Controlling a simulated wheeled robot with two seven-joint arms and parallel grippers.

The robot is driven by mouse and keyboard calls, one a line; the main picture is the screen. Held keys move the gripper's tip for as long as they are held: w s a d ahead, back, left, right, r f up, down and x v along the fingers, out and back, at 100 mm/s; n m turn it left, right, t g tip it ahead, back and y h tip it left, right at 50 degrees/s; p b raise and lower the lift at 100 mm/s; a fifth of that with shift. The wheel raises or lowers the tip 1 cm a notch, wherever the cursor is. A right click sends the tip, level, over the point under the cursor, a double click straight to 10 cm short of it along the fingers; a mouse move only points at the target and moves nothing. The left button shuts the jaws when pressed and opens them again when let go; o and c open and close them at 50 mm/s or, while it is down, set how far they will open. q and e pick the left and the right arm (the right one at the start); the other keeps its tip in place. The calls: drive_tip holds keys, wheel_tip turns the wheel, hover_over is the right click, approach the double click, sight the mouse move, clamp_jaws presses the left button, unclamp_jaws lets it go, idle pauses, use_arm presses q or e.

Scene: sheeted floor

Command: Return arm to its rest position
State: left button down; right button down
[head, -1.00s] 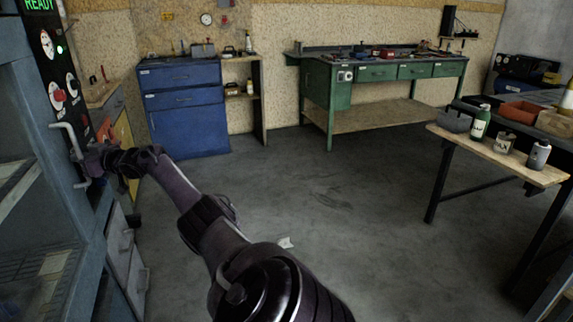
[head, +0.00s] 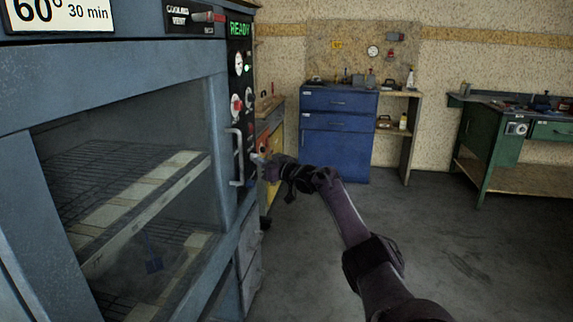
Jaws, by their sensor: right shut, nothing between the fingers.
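My right arm reaches in from the bottom right of the head view. Its gripper (head: 260,158) is shut and empty, beside the vertical door handle (head: 236,158) of a blue-grey oven cabinet. The gripper is just right of the handle; I cannot tell whether they touch. The cabinet door (head: 225,100) looks closed, and wire racks show through its glass. My left gripper is not in view.
The cabinet's control panel (head: 240,60) has knobs and a green READY sign. A blue drawer cabinet (head: 335,150) and a green workbench (head: 490,140) stand at the back. The grey floor (head: 430,220) right of my arm is clear.

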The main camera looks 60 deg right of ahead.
drive_tip(key=s+d, duration=0.2)
drive_tip(key=s, duration=0.4)
drive_tip(key=shift+s+d, duration=0.2)
drive_tip(key=shift+d, duration=0.2)
